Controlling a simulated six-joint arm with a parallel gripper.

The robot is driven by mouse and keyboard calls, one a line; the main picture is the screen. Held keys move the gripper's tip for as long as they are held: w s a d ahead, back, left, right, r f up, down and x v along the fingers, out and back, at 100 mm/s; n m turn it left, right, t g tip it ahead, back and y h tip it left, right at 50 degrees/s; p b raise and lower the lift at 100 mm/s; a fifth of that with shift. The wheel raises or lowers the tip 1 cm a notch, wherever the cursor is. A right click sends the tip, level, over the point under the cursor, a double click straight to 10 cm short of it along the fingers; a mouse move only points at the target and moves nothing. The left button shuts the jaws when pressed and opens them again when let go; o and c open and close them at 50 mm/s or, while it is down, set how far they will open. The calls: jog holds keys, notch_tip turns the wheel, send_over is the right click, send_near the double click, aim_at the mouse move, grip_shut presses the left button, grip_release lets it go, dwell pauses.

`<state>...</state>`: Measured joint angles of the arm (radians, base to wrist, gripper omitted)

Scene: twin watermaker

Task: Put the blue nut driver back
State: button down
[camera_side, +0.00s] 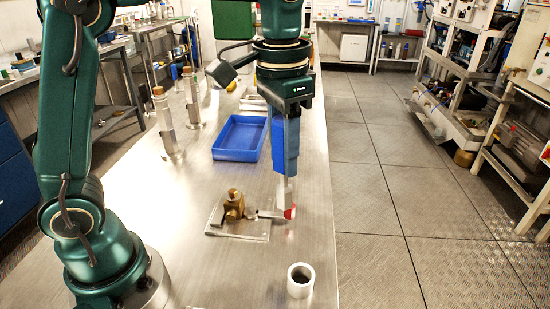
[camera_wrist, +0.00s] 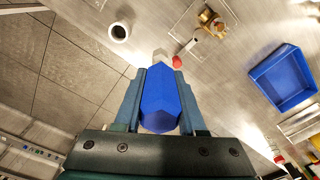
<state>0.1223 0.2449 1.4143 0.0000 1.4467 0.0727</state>
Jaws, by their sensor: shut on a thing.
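The nut driver has a blue faceted handle (camera_wrist: 160,100) and is held between the two fingers of my gripper (camera_wrist: 159,76). In the side view, the blue handle (camera_side: 279,143) shows partly behind the fingers of my gripper (camera_side: 289,170). Its pale grey lower end (camera_side: 285,190) points down, close to the red tip of a lever; I cannot tell if they touch. An open blue tray (camera_side: 220,154) lies on the bench behind, left of the gripper, and shows at the right in the wrist view (camera_wrist: 262,88). A white round holder (camera_side: 300,284) stands in front, apart from the tool.
A brass valve (camera_side: 234,204) with a red-tipped lever (camera_side: 290,212) sits on a clear plate beside the tool. Metal cylinders with brass tops (camera_side: 165,125) stand left of the tray. Bench space between the plate and the white holder is clear. The bench's right edge is close.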

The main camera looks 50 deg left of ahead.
jog(key=s+d+f+m, duration=0.2)
jog(key=s+d+m, duration=0.15)
jog(key=d, duration=0.55)
notch_tip(320, 180, down, 8)
jog(key=shift+r, duration=0.2)
jog(key=shift+w+a, duration=0.1)
jog(key=shift+f, duration=0.2)
jog(key=shift+c, duration=2.4)
grip_release()
jog(key=shift+r, duration=0.1)
